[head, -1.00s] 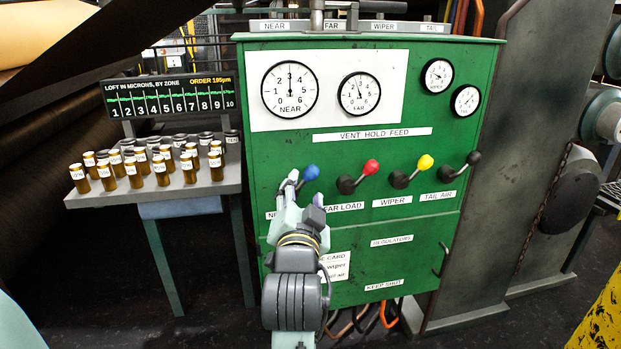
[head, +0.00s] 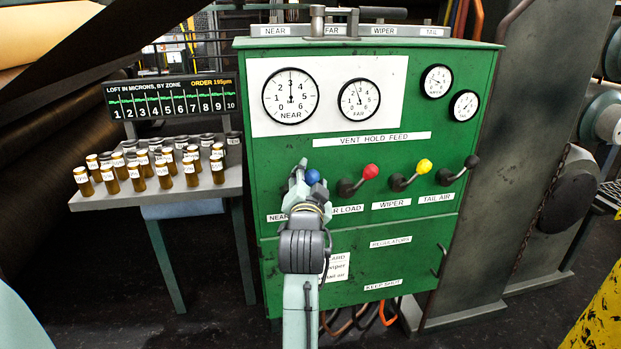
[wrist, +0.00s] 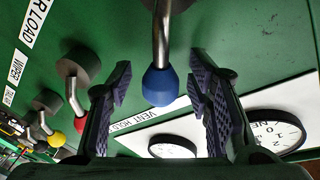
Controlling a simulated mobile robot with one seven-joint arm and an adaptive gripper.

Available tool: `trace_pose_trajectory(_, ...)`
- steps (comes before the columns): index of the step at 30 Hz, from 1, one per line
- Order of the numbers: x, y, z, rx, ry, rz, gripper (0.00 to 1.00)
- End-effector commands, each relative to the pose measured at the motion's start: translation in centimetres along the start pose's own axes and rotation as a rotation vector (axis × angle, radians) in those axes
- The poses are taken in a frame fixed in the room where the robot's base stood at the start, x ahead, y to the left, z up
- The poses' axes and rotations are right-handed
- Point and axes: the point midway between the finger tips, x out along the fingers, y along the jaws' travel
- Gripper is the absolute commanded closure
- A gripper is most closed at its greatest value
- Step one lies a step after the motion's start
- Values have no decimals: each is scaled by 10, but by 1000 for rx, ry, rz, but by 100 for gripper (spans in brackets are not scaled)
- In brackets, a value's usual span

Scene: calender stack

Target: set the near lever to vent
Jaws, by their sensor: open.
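The near lever is the blue-knobbed one (head: 313,177), leftmost in the row on the green panel (head: 340,225). The wrist view shows its blue knob (wrist: 160,86) on a metal stem between my gripper's two fingers (wrist: 160,80), with a gap on both sides. My gripper (head: 299,176) is open and covers the lever's base in the head view. The label "VENT HOLD FEED" (head: 386,139) is above the levers. The NEAR gauge (head: 291,96) needle points up, near 3.
To the right are levers with red (head: 371,171), yellow (head: 424,166) and black (head: 472,161) knobs. The red one is the closest neighbour to my gripper. A side table (head: 150,199) with several amber jars stands left of the panel.

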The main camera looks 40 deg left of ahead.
Motion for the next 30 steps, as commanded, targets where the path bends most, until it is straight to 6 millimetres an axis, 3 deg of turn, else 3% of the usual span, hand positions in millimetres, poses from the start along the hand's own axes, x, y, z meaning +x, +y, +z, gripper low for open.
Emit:
trace_pose_trajectory(3, 0, 0, 0, 0, 0, 0, 54)
trace_pose_trajectory(24, -1, 0, 0, 0, 0, -1, 100)
trace_pose_trajectory(30, -1, 0, 0, 0, 0, -1, 100)
